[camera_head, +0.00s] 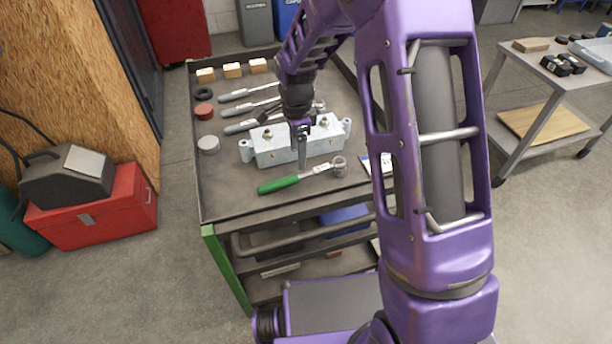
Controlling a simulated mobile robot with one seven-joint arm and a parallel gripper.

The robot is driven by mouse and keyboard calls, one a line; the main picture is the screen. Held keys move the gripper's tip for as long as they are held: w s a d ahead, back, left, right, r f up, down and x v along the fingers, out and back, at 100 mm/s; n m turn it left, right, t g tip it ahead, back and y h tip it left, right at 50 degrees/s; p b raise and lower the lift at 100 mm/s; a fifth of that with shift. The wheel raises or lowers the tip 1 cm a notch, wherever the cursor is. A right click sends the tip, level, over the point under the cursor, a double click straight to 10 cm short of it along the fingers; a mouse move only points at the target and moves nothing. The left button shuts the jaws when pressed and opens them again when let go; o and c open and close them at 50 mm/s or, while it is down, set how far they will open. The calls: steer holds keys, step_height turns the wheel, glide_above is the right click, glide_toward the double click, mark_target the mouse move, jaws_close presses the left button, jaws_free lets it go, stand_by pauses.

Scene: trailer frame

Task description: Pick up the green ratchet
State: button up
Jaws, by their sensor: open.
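The green ratchet (283,184) lies on the near part of the dark cart top (222,190). Its green handle points left and its metal shaft and round head (339,166) point right. My gripper (302,165) is above the ratchet's shaft, just right of the green handle, with its fingers pointing down. The jaws are open and nothing shows between them. At this angle I cannot tell how much height separates the fingertips from the shaft. My purple arm covers the right side of the cart top.
A grey metal block (265,147) stands right behind the ratchet, close to my gripper. Behind it lie several grey-handled tools (235,95), wooden blocks (232,70) and round pieces (203,111). A red toolbox (100,215) is on the floor at left, and another table (530,70) at right.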

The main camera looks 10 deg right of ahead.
mark_target(297, 175)
step_height(297, 175, down, 3)
steer(key=shift+f, duration=0.1)
steer(key=shift+s+a+f, duration=0.1)
steer(key=shift+f, duration=1.2)
steer(key=shift+s+a+f, duration=0.1)
steer(key=shift+f, duration=1.2)
jaws_close()
steer(key=shift+w, duration=0.1)
